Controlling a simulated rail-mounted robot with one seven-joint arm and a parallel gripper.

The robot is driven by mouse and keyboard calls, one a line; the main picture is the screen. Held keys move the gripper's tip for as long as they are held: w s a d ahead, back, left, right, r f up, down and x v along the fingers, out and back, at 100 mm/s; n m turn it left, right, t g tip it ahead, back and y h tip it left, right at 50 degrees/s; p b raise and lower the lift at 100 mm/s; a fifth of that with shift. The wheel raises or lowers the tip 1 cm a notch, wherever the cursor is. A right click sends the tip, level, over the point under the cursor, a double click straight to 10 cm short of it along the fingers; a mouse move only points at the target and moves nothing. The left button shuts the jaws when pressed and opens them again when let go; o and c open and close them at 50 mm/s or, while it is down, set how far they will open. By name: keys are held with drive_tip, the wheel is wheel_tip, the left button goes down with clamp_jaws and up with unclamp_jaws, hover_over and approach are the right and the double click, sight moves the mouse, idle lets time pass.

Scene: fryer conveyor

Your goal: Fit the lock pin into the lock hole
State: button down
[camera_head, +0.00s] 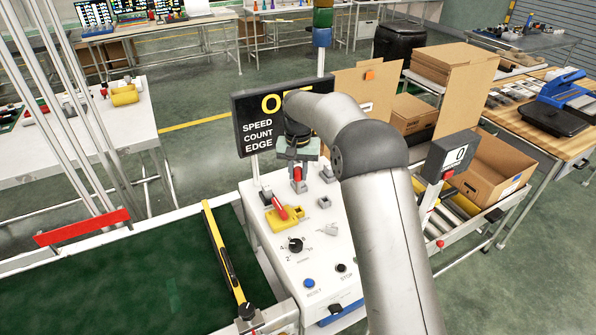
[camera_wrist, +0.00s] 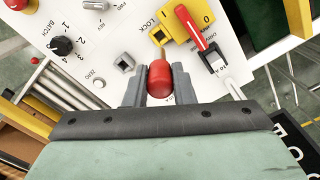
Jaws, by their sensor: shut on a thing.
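My gripper (camera_wrist: 159,82) is shut on a rounded red piece, which I take to be the lock pin (camera_wrist: 160,78). In the head view my gripper (camera_head: 296,155) is over the back of the white control panel, with the red pin (camera_head: 297,173) below it. A yellow plate (camera_wrist: 203,33) marked 0 and 1 carries a red lever, beside a LOCK label. A small grey socket block (camera_wrist: 125,62) with a dark opening is left of the pin.
The white panel (camera_head: 283,252) also has a black selector knob (camera_head: 296,244) and a blue button (camera_head: 309,283). A black sign (camera_head: 256,137) stands behind it. A green conveyor belt (camera_head: 135,280) lies left, and a roller track with cardboard boxes (camera_head: 495,177) lies right.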

sight(298, 192)
drive_tip(key=shift+f+b, duration=2.8)
drive_tip(key=shift+f, duration=2.2)
drive_tip(key=c, duration=1.1)
unclamp_jaws()
drive_tip(key=shift+c, duration=0.2)
drive_tip(key=shift+r, duration=0.1)
wheel_tip(298, 192, up, 16)
drive_tip(key=shift+r+b, duration=0.1)
drive_tip(key=shift+b, duration=0.3)
drive_tip(key=shift+r, duration=0.5)
